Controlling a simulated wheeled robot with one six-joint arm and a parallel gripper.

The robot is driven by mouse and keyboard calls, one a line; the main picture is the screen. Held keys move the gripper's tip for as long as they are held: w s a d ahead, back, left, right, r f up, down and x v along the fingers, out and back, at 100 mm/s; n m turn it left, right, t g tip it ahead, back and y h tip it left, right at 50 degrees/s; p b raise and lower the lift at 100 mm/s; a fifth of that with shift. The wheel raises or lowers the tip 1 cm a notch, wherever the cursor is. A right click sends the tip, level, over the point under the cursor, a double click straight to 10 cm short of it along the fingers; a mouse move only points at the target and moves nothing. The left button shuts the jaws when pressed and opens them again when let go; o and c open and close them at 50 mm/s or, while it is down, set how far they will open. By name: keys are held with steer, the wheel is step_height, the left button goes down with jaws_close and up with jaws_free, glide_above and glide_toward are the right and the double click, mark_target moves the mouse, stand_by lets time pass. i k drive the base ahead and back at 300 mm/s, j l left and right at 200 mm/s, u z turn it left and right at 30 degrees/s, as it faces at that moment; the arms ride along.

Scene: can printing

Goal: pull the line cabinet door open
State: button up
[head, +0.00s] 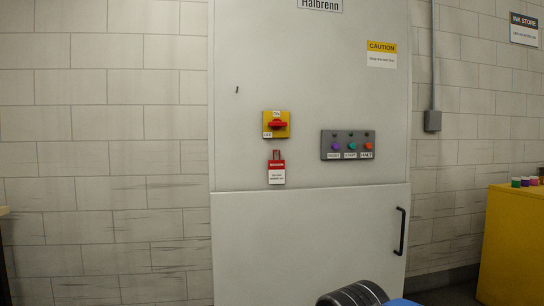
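The tall pale grey cabinet (315,90) stands against the wall in the head view. Its lower part is a door panel (290,245), which looks shut, with its top edge lined up against the cabinet front. A black vertical bar handle (401,231) is near the door's right edge. A dark ribbed part and a blue part of my arm show at the bottom edge, in front of the door's lower right. My gripper is not in view. The door's bottom edge is out of frame.
Above the door are a red rotary switch on a yellow plate (276,125), a red lock with a tag (277,171) and a button panel (347,145). A yellow cabinet (512,245) with small coloured pots stands at the right. Floor shows between it and the grey cabinet.

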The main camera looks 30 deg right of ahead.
mark_target(298, 246)
steer(key=i+l, duration=0.1)
steer(key=i, duration=0.45)
steer(key=i+z, duration=0.15)
steer(key=z, duration=1.6)
